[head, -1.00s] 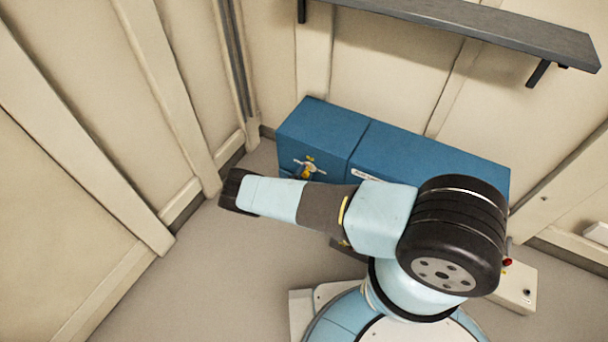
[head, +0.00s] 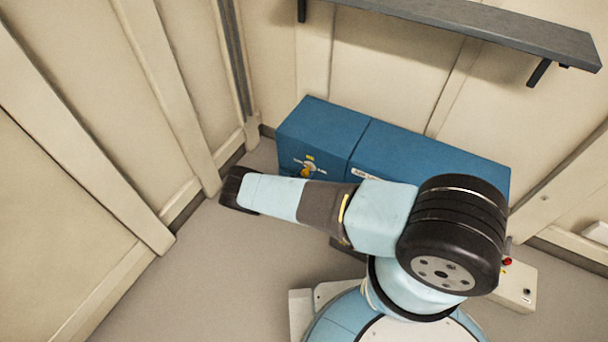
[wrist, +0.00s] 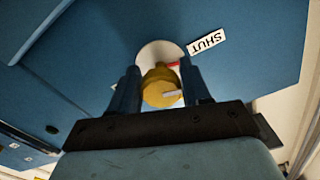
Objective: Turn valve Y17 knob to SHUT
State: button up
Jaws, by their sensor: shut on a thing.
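The valve knob (wrist: 161,86) is yellow-gold with a pale pointer mark on its face. In the wrist view it sits on a round white plate (wrist: 158,52) on a blue panel. A white label reading SHUT (wrist: 207,41) is beside the plate, with a red mark near it. My gripper (wrist: 162,85) has its two dark blue fingers on either side of the knob, shut on it. In the head view the knob (head: 307,171) shows small on the front of the blue cabinet (head: 322,128), partly behind my arm. The number Y17 is not readable.
A longer blue cabinet (head: 430,150) adjoins on the right, with a white label partly hidden by my arm. A dark shelf (head: 470,22) is on the wall above. A pale box with a red button (head: 512,288) stands at right. The floor at left is clear.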

jog(key=shift+a, duration=0.35)
dwell(0.6)
jog(key=o, duration=0.7)
jog(key=shift+o, duration=1.4)
jog(key=shift+d, duration=0.25)
jog(key=v, duration=1.3)
jog(key=shift+s+a, duration=0.3)
